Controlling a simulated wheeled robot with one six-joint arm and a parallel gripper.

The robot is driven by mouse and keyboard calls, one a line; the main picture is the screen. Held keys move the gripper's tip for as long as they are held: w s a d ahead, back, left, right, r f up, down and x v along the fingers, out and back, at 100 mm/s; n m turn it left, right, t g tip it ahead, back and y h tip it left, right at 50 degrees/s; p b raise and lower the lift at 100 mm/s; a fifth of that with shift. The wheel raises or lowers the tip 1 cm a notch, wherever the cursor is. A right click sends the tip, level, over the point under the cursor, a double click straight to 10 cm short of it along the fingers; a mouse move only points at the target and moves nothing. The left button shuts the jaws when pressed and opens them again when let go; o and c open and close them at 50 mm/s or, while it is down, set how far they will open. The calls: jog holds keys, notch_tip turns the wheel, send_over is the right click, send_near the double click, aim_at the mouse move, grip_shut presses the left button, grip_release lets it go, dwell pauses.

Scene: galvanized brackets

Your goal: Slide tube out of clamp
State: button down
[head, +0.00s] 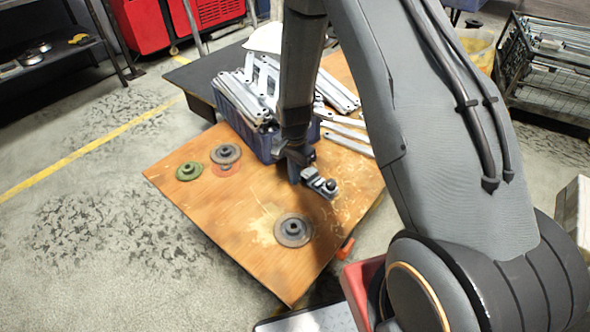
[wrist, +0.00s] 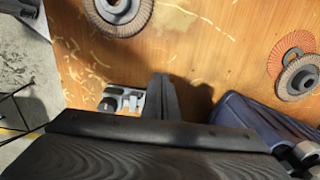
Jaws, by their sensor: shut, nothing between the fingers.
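A small grey metal clamp (head: 322,184) lies on the wooden tabletop, right of the blue crate. It also shows in the wrist view (wrist: 130,99), just left of my fingers. A dark round piece (head: 331,185) sits at its end; I cannot tell whether this is the tube or part of the clamp. My gripper (head: 296,178) is shut and empty, close beside the clamp. In the wrist view the fingers (wrist: 164,85) are together, and part of the clamp is hidden behind the gripper body. Whether they touch the clamp I cannot tell.
A blue crate (head: 238,128) full of metal brackets stands behind my gripper. A grey disc (head: 293,230) lies at the front; a green disc (head: 189,171) and another grey disc (head: 226,154) lie left. Loose flat strips (head: 348,143) lie right. Bare wood lies between.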

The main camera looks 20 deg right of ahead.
aim_at(309, 175)
notch_tip(309, 175, down, 5)
jog(key=shift+f, duration=0.1)
jog(key=w+d, duration=0.2)
jog(key=shift+d, duration=0.35)
jog(key=shift+w+d, duration=0.15)
jog(key=shift+d, duration=0.15)
jog(key=shift+w, duration=0.1)
